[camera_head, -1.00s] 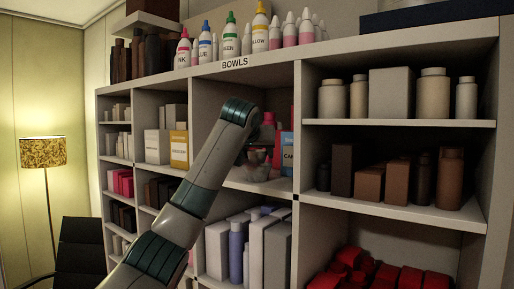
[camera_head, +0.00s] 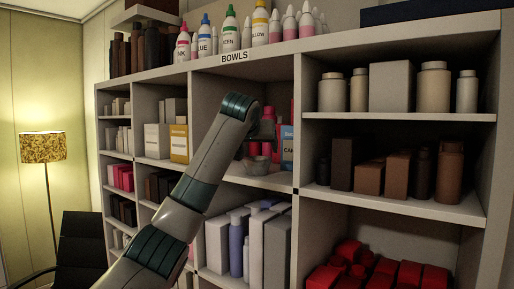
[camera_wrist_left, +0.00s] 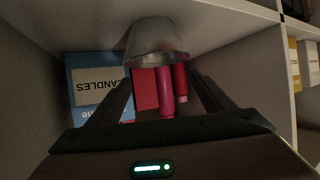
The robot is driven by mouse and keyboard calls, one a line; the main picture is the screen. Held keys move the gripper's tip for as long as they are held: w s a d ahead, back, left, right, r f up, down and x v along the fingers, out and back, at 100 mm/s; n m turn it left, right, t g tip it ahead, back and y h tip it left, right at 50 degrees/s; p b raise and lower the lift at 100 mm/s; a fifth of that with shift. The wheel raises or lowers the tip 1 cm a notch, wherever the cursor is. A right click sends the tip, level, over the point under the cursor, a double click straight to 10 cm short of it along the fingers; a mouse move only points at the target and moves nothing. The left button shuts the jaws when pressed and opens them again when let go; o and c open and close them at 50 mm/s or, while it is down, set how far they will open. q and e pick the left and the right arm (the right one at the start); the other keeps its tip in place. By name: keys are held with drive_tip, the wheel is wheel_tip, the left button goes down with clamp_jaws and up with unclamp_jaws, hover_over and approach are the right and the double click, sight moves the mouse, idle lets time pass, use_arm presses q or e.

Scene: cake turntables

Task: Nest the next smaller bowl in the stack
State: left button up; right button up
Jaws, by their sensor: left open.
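A small grey metal bowl (camera_head: 257,165) stands on the middle shelf of the bay labelled BOWLS. In the left wrist view, which is upside down, the bowl (camera_wrist_left: 157,42) shows at the top centre, just beyond the fingertips. Whether other bowls sit inside it cannot be seen. My left gripper (camera_wrist_left: 162,78) is open, with no object between its fingers; in the head view the left gripper (camera_head: 264,135) is above the bowl, dark and partly hidden by my arm. My right gripper is not in view.
Behind the bowl stand a blue CANDLES box (camera_wrist_left: 95,88) and pink bottles (camera_wrist_left: 166,92). The bay's side walls and the board above limit room. Coloured bottles (camera_head: 230,38) stand on top of the shelf unit.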

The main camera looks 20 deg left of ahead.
use_arm(q)
wheel_tip(320, 180, up, 7)
idle(0.7)
idle(0.6)
